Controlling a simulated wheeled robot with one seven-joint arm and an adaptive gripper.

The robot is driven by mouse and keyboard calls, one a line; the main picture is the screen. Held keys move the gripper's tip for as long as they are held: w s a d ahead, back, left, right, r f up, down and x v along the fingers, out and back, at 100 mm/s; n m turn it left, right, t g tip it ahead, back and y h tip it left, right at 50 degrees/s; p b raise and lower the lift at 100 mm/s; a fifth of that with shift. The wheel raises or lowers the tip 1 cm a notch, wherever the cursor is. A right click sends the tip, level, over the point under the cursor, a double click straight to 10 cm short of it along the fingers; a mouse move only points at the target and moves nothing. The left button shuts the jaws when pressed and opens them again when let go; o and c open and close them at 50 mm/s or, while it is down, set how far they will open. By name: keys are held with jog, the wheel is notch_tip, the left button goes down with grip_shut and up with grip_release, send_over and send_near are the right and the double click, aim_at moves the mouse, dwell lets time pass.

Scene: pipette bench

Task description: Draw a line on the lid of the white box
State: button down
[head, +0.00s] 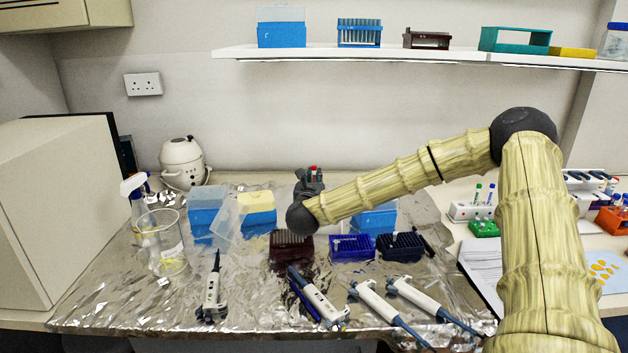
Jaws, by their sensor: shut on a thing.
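My gripper (309,182) is over the rear middle of the foil-covered bench and points away from the camera. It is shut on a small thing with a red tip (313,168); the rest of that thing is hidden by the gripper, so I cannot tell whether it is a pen. No small white box with a lid shows clearly. A large off-white box-shaped unit (55,205) stands at the far left, well away from my gripper. I cannot tell whether it is the task's box or whether it has a lid.
Blue tip boxes (205,215) stand at the back, one partly behind my arm. Dark and blue racks (352,248) stand mid-bench. Several pipettes (213,288) lie along the front. A glass beaker (163,245) is at left. A shelf (400,54) hangs above.

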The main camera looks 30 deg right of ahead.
aim_at(314, 166)
jog(key=shift+r+p, duration=0.3)
jog(key=shift+r, duration=2.2)
